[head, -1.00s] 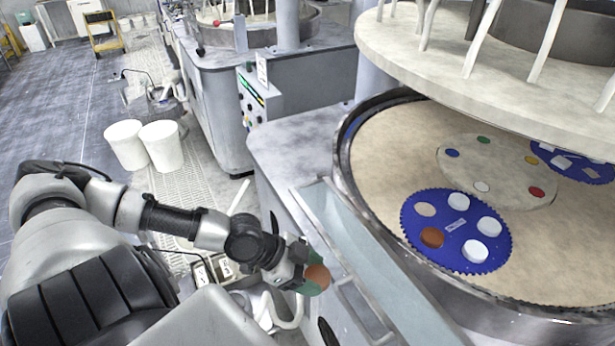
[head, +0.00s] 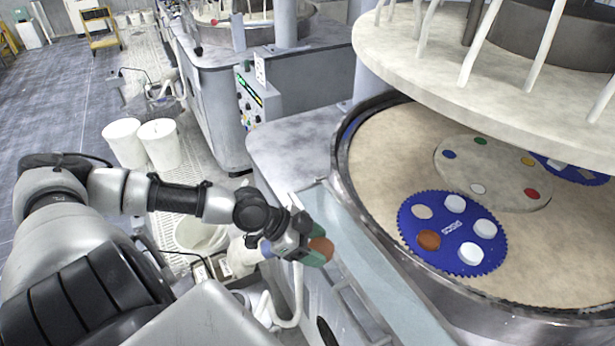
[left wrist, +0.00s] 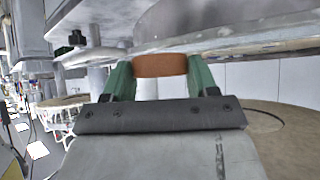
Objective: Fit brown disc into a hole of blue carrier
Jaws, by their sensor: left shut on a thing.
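My left gripper (head: 318,252) has green fingers shut on a brown disc (head: 322,246). It holds the disc over the edge area beside the machine, left of the platen and apart from the carrier. In the left wrist view the brown disc (left wrist: 160,65) sits between the two green fingertips. The blue carrier (head: 452,252), toothed and round, lies on the beige platen. Its upper-left hole (head: 422,212) shows beige and looks empty. Its other holes hold white discs (head: 485,228) and another brown disc (head: 428,240). My right gripper is out of view.
The platen's raised metal rim (head: 362,205) lies between my gripper and the carrier. A large upper plate (head: 440,70) with white rods overhangs the platen. A beige round plate with coloured dots (head: 490,165) and a second blue carrier (head: 582,172) lie beyond.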

